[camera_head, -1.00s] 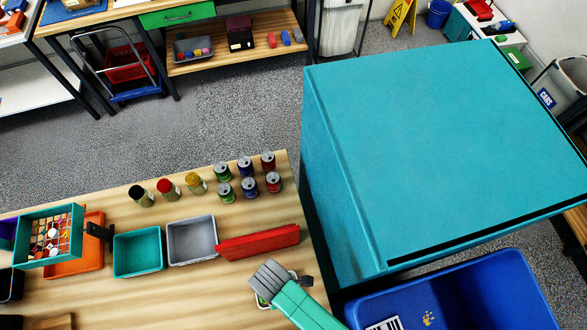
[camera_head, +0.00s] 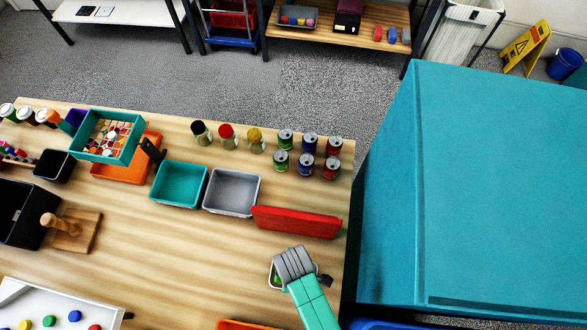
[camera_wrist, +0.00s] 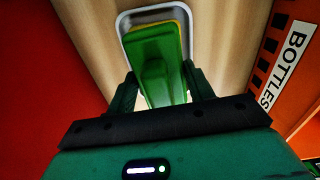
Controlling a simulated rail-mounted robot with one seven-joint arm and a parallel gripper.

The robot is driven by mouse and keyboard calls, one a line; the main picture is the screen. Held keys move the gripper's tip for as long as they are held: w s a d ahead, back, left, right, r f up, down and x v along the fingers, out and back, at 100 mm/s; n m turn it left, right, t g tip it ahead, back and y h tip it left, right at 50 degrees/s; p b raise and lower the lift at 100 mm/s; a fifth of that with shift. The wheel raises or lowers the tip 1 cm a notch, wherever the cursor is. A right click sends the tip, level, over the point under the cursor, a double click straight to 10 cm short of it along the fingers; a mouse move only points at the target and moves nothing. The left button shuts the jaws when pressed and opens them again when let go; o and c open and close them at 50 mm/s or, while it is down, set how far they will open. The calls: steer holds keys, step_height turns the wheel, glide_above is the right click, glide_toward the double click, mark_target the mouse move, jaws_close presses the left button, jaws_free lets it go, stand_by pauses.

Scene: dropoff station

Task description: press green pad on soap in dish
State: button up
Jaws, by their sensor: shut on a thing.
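The green pad (camera_wrist: 160,65) is between my gripper's fingers (camera_wrist: 160,88) in the wrist view. Beyond it is the small white dish (camera_wrist: 123,24) with rounded corners. A thin yellow edge (camera_wrist: 186,28), apparently the soap, shows around the pad inside the dish. The pad lies over the soap; whether they touch is hard to tell. In the head view my gripper (camera_head: 291,266) covers most of the dish (camera_head: 272,270) on the wooden table. A bit of green shows at its left side.
A red block (camera_head: 297,222) lies behind the dish, with a grey tray (camera_head: 231,209) and a teal tray (camera_head: 179,203) farther left. Several cans and jars stand at the back edge. A big teal box (camera_head: 490,180) stands to the right. An orange bin labelled BOTTLES (camera_wrist: 288,60) is close by.

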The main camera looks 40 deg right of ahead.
steer(key=shift+f, duration=0.55)
stand_by(2.4)
step_height(320, 180, up, 7)
steer(key=p, duration=0.8)
steer(key=shift+r, duration=0.2)
steer(key=shift+f, duration=0.15)
